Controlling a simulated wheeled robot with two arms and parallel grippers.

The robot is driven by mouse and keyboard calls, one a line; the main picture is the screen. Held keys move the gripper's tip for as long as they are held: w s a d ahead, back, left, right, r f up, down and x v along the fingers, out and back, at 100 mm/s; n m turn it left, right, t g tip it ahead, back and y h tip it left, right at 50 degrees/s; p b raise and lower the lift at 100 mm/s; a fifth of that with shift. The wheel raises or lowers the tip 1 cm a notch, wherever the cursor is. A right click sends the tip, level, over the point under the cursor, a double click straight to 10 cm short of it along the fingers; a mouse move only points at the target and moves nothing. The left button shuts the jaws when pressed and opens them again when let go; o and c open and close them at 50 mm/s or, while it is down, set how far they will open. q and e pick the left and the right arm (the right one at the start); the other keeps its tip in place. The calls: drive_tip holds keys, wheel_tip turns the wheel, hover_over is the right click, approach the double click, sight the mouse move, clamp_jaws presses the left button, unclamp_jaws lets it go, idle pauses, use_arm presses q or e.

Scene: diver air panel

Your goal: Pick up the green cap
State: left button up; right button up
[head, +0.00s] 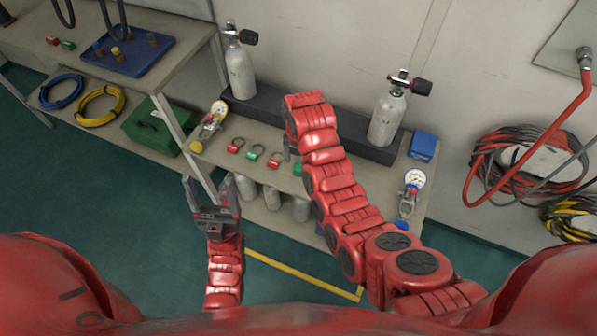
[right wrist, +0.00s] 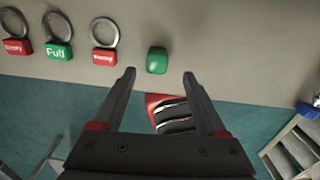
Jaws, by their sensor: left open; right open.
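The green cap (right wrist: 157,60) lies on the edge of the grey bench in the right wrist view. It is small and rounded. In the head view, a green piece (head: 298,169) shows beside my right arm, partly hidden by it. My right gripper (right wrist: 159,76) is open, with its two fingertips to either side of and just short of the cap, and nothing is held. In the head view my right gripper is mostly hidden behind its own arm. My left gripper (head: 208,181) is open and empty, in front of the bench at the left.
A row of ringed tags, red (right wrist: 104,55) and green (right wrist: 58,50), lies left of the cap. Two air cylinders (head: 240,72) (head: 386,118) stand at the back. A gauge assembly (head: 412,190) lies right, a blue box (head: 423,147) behind it. Cylinders (head: 272,197) stand under the bench.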

sight(298, 166)
drive_tip(key=shift+w+a+f+p, duration=0.15)
drive_tip(key=shift+f+p, duration=0.15)
drive_tip(key=shift+f, duration=1.05)
drive_tip(key=shift+w+f+p, duration=0.1)
drive_tip(key=shift+f+p, duration=0.2)
drive_tip(key=shift+f, duration=1)
clamp_jaws()
